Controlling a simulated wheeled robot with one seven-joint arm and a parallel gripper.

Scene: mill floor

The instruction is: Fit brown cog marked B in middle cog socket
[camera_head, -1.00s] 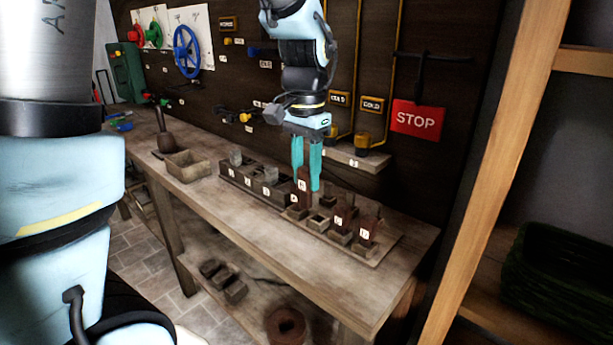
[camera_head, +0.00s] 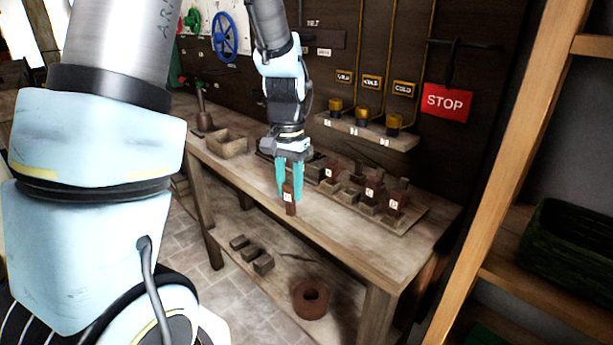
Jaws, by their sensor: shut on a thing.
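My gripper (camera_head: 290,188) is shut on a brown block (camera_head: 290,207) with a white label; the label's letter is too small to read. The block hangs upright between the teal fingers, near the front edge of the bench. I cannot tell whether it touches the bench top. To the right, a board (camera_head: 414,226) bears small square sockets and brown blocks, including one labelled block (camera_head: 371,190) and another at the right end (camera_head: 395,203). I cannot tell which socket is the middle cog socket.
The wooden bench (camera_head: 335,235) is bare in front of the board. An open wooden box (camera_head: 228,146) stands left of my gripper. A shelf (camera_head: 365,133) with yellow-black fittings and a red STOP sign (camera_head: 446,101) are behind. A wooden post (camera_head: 500,150) stands at right.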

